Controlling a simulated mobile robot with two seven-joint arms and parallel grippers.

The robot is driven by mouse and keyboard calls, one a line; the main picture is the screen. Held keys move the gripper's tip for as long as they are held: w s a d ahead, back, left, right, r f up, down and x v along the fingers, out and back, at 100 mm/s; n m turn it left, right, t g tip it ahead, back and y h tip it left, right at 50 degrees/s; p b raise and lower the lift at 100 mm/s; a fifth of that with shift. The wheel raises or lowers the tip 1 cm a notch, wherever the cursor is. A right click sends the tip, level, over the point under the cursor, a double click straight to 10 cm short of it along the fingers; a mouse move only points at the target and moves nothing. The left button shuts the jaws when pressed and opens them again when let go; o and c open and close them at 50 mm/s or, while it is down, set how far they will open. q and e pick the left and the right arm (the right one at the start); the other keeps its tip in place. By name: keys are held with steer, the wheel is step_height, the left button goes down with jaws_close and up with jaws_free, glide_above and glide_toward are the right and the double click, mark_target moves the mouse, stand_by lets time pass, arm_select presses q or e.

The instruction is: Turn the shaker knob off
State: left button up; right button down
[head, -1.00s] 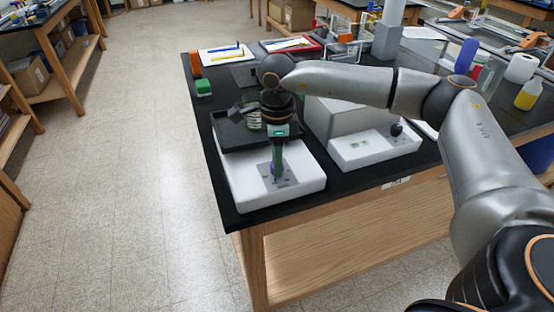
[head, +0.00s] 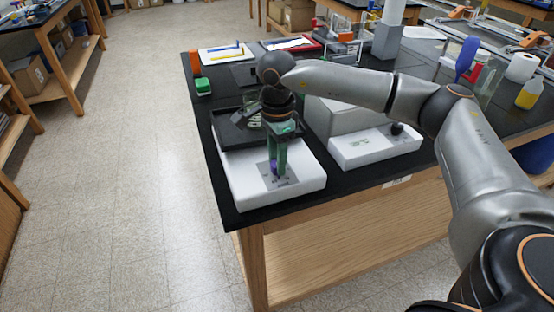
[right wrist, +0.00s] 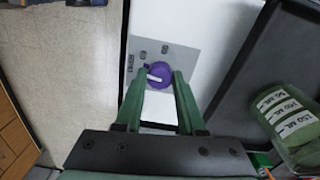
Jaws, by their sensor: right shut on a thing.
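The shaker is a white box (head: 245,182) with a black platform (head: 228,133) behind its front part. Its purple knob (right wrist: 159,75) sits on a grey control panel (right wrist: 182,58) and carries a white pointer mark. In the head view the knob (head: 272,168) is partly hidden by my fingers. My right gripper (head: 277,172) points down at the panel. In the right wrist view its two green fingers (right wrist: 159,80) are on either side of the knob, shut on it. My left gripper is not in view.
A flask with white volume labels (right wrist: 290,115) stands on the platform, close beside my right gripper. A second white device with a black knob (head: 375,148) stands to the right. A green block (head: 203,86) lies at the back left. The floor left of the bench is clear.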

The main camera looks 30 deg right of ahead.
steer(key=n+b, duration=0.1)
steer(key=n, duration=0.3)
steer(key=shift+n, duration=0.3)
steer(key=n, duration=0.5)
steer(key=shift+n+b, duration=0.3)
steer(key=shift+b, duration=0.1)
steer(key=n, duration=0.4)
steer(key=shift+b, duration=0.35)
steer(key=n, duration=0.5)
steer(key=shift+n, duration=0.3)
steer(key=c, duration=0.5)
jaws_free()
steer(key=shift+r+b, duration=0.1)
steer(key=shift+b, duration=0.2)
